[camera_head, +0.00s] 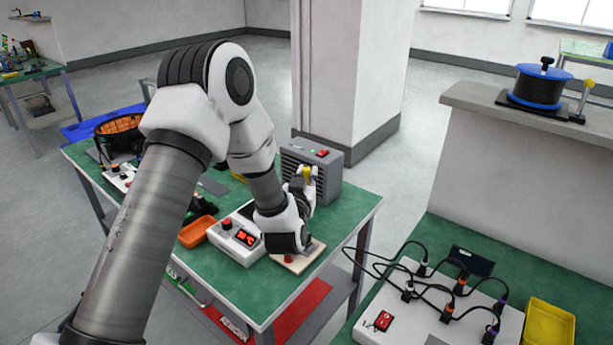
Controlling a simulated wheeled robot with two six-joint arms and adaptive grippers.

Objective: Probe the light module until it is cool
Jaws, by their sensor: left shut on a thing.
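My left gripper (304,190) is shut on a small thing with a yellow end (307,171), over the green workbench. The thing is mostly hidden by the fingers, so I cannot tell its full shape. A white meter box (236,244) with a red lit display and a red knob stands left of my gripper. A pale board (311,254) with a small red part lies below my wrist, partly covered by it. I cannot tell which thing is the light module. My right gripper is out of view.
A grey vented box (328,172) with a red switch stands behind my gripper. An orange tray (197,232) is left of the meter. At right, a white panel (384,340) carries several corded plugs, near a yellow bin (548,325).

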